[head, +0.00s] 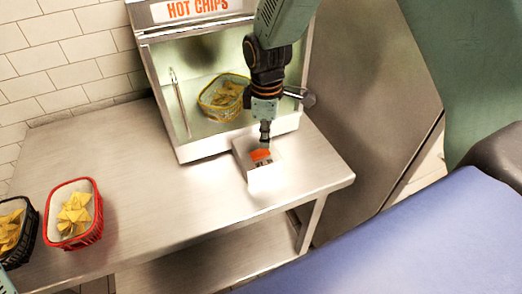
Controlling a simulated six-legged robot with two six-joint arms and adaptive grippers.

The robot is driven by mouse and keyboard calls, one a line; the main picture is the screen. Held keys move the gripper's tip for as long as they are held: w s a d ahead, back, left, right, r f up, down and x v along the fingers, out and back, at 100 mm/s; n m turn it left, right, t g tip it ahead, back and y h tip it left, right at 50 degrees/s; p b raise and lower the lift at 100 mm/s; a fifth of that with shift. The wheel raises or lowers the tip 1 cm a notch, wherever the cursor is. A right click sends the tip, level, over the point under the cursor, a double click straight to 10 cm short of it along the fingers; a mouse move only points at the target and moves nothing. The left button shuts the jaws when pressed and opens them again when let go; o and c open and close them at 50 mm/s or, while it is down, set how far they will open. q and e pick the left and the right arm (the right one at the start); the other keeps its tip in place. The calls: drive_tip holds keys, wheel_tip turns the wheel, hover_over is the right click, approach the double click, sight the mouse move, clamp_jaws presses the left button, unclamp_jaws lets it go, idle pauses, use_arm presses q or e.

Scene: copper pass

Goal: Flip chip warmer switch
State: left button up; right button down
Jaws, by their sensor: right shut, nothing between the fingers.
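The chip warmer (187,143) is a metal and glass case with a "HOT CHIPS" sign, standing on a steel counter. A small pale switch box (266,181) with an orange-red switch (261,155) sits at its front right. My right gripper (265,143) points down from above, shut and empty, with its tips right at the switch. It partly covers the switch, so I cannot tell whether they touch or which way the switch is set. A yellow basket of chips (222,97) is inside the warmer.
A red basket of chips (73,212) and a black basket of chips (15,232) stand at the counter's left. The steel counter (165,205) is bare between the baskets and the switch box. Its right edge lies close beyond the box. White tiles cover the wall.

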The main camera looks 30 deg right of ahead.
drive_tip(key=shift+s+a+r, duration=0.1)
drive_tip(key=shift+s, duration=0.1)
drive_tip(key=shift+w+f, duration=0.2)
drive_tip(key=shift+s+f, duration=0.1)
drive_tip(key=shift+s, duration=0.05)
drive_tip(key=shift+f, duration=0.3)
idle(0.3)
